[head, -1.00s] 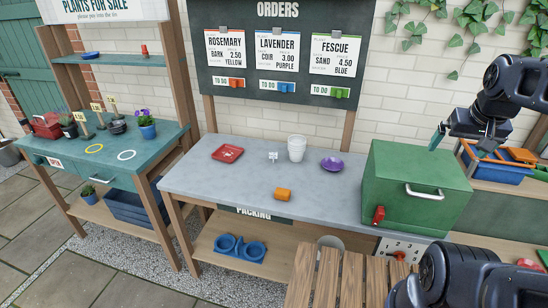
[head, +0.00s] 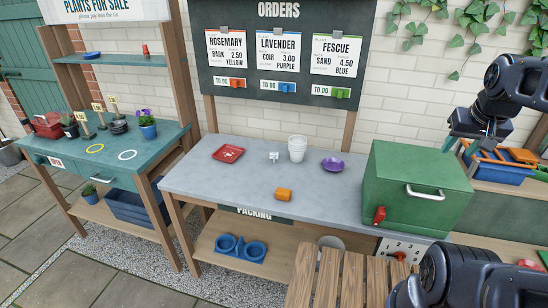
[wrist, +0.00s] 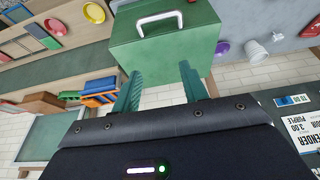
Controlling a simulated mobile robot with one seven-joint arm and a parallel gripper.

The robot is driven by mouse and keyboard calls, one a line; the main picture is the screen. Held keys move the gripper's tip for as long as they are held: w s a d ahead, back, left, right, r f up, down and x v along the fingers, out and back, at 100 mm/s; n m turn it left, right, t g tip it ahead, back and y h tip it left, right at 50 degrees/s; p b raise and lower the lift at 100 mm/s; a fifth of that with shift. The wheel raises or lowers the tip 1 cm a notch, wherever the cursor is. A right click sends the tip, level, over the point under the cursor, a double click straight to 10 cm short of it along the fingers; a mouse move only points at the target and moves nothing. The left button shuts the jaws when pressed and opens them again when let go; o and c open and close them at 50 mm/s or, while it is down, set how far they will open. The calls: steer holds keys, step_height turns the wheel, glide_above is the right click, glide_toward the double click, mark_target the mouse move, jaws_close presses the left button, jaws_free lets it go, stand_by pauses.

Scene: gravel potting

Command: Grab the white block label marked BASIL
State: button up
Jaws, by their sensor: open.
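A small white block label (head: 274,156) stands on the grey packing table, just left of the white cups. Its lettering is too small to read. It also shows in the wrist view as a small white piece (wrist: 278,37), beside the cups. My gripper (wrist: 161,82) is open and empty, with its two teal fingers apart. It is high at the right, and the green box shows beyond the fingers in the wrist view.
The table's middle is mostly clear.

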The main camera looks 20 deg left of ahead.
steer(key=w+a+r+n+g, duration=0.1)
steer(key=w+a+n, duration=0.3)
steer(key=w+a, duration=0.6)
steer(key=w+a+n+g, duration=0.1)
steer(key=w+a+n, duration=0.5)
steer(key=w, duration=0.9)
steer(key=n+g, duration=0.3)
steer(key=n, duration=0.7)
glide_above(274, 153)
steer(key=d, duration=0.1)
steer(key=f, duration=2.8)
steer(key=shift+s+d+f, duration=0.1)
steer(key=shift+s, duration=0.15)
steer(key=shift+a+f, duration=0.35)
steer(key=shift+f, duration=0.2)
step_height(274, 153, down, 5)
steer(key=shift+f, duration=0.15)
steer(key=shift+w+a+f, duration=0.1)
steer(key=shift+a+f, duration=0.05)
steer(key=shift+f, duration=1.15)
steer(key=shift+w+a+f, duration=0.1)
steer(key=shift+f, duration=1.15)
jaws_close()
